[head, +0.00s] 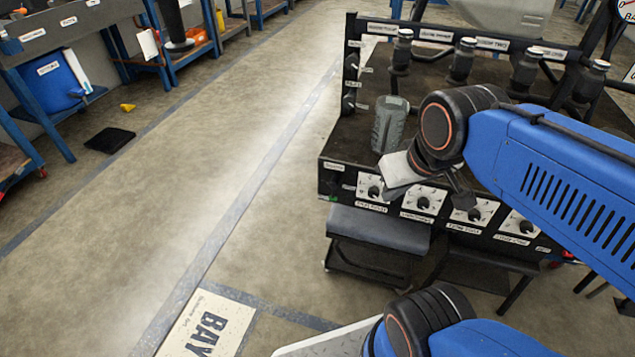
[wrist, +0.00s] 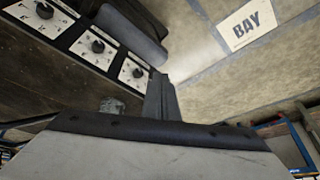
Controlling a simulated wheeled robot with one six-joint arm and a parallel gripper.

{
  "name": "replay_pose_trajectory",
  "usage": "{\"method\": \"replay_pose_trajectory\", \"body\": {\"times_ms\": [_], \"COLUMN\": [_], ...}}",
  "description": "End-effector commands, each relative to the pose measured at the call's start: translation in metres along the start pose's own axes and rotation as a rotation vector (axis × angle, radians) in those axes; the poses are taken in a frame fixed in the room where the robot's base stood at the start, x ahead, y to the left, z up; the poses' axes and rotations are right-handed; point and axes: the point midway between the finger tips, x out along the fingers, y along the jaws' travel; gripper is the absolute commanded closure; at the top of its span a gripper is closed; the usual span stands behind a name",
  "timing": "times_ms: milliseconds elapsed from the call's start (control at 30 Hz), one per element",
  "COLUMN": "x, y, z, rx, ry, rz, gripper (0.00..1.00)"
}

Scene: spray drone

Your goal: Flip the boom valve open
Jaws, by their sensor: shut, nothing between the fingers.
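The valve bench (head: 345,150) stands at the right of the head view. A row of black upright valve-like fittings (head: 463,60) runs along its back under small white labels. I cannot read for sure which is the boom valve. On its front face are several round knobs with white dial plates (head: 374,188). My gripper (head: 461,192) hangs in front of the bench's front edge, over the dials, and hides part of the panel. In the wrist view its dark fingers (wrist: 160,97) are together and empty. Three dials (wrist: 97,46) show at the upper left there.
A grey ribbed canister (head: 390,125) stands on the bench top, left of my wrist. A dark padded stool (head: 378,228) is below the panel. A BAY floor sign (head: 208,325) lies at lower left. The aisle on the left is mostly clear, with a black mat (head: 110,140).

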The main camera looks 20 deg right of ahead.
Motion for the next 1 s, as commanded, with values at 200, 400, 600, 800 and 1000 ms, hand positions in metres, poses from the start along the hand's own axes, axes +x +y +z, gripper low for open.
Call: {"method": "replay_pose_trajectory", "body": {"times_ms": [200, 400, 600, 800, 1000], "x": [0.000, 0.003, 0.013, 0.030, 0.053], "y": [0.000, -0.003, -0.010, -0.020, -0.033], "z": [-0.002, -0.021, -0.059, -0.095, -0.131], "rx": [0.004, 0.058, 0.162, 0.268, 0.371], "ry": [-0.005, -0.060, -0.156, -0.253, -0.337], "rz": [0.000, 0.003, 0.027, 0.069, 0.129], "gripper": [1.00, 1.00, 1.00, 1.00, 1.00]}}
